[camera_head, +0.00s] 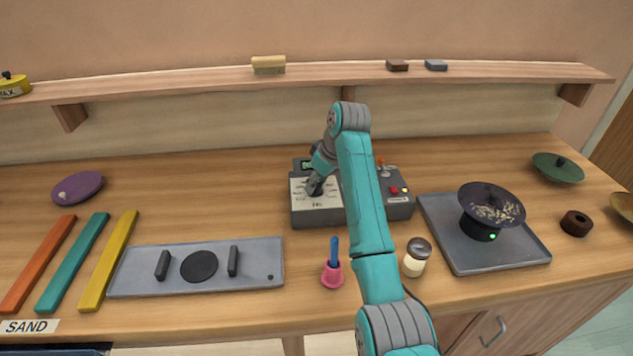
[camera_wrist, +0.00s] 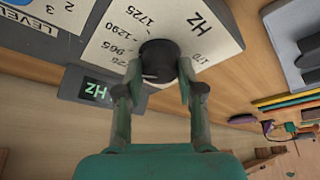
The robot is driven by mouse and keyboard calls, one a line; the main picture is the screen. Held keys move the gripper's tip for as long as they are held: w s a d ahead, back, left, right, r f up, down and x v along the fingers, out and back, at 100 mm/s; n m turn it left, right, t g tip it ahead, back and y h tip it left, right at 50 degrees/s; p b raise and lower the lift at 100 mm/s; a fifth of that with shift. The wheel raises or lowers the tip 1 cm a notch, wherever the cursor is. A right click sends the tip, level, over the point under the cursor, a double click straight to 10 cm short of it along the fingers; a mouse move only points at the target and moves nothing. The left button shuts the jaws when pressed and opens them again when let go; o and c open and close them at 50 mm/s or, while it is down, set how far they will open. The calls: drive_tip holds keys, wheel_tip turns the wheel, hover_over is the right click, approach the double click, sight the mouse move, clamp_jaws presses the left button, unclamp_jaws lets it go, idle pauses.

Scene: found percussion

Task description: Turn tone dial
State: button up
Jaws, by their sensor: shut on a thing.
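The tone dial (camera_wrist: 158,60) is a black knob on a pale plate marked "Hz", with printed numbers around it, seen in the wrist view. The plate belongs to a grey device (camera_head: 306,215) at the middle of the bench in the head view. My gripper (camera_wrist: 158,82) is shut on the dial, one finger on each side of it. In the head view my gripper (camera_head: 317,182) is over the left part of the device. My arm hides the device's middle. A small green display (camera_wrist: 95,90) reading "Hz" shows beside the plate in the wrist view.
A shaker jar (camera_head: 416,257) stands close to my arm. A shelf (camera_head: 200,85) runs behind.

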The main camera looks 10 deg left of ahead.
drive_tip(key=shift+s+m+t+h, duration=0.1)
drive_tip(key=shift+m+t+h, duration=0.3)
drive_tip(key=shift+m, duration=1)
drive_tip(key=shift+m+t+h, duration=0.3)
drive_tip(key=shift+m+t, duration=0.1)
drive_tip(key=shift+m, duration=1)
drive_tip(key=o, duration=1.1)
drive_tip(key=shift+o, duration=0.2)
drive_tip(key=v, duration=0.7)
drive_tip(key=shift+r, duration=0.2)
